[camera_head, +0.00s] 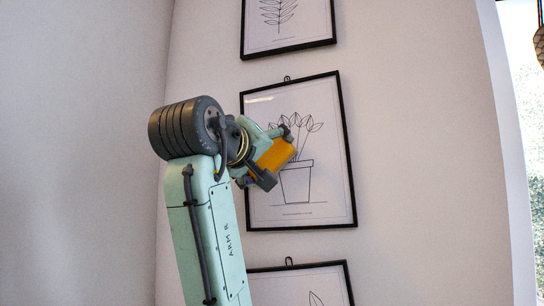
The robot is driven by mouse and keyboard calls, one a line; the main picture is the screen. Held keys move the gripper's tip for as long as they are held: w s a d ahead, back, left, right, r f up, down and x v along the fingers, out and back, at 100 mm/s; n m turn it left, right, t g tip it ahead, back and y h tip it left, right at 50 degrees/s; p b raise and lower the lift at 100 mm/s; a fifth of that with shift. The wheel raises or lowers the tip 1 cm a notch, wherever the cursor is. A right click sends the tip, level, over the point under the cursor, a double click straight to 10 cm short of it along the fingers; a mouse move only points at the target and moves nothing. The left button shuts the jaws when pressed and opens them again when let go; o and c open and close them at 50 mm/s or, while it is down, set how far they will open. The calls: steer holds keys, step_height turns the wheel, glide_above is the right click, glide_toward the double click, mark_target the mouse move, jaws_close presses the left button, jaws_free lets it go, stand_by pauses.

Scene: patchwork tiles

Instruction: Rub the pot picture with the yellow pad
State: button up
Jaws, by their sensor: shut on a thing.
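The pot picture (325,182) hangs on the wall in a black frame, with a line drawing of a leafy plant in a pot. My gripper (272,160) is in front of its left half and is shut on the yellow pad (276,154). The pad looks orange-yellow and block-shaped, and it overlaps the drawing just left of the pot's rim. I cannot tell whether the pad touches the picture. My arm and gripper hide the left part of the picture and some of the leaves.
A framed leaf picture (290,22) hangs above, and another framed picture (300,287) hangs below, partly cut off. The wall (430,150) to the right is bare up to a bright opening (527,120). A wall corner runs along the left behind my arm.

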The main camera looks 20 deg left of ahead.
steer(key=shift+s, duration=0.1)
steer(key=shift+s+b, duration=0.8)
steer(key=shift+s, duration=2.05)
steer(key=s, duration=0.3)
steer(key=shift+a+b, duration=0.1)
steer(key=shift+b, duration=0.2)
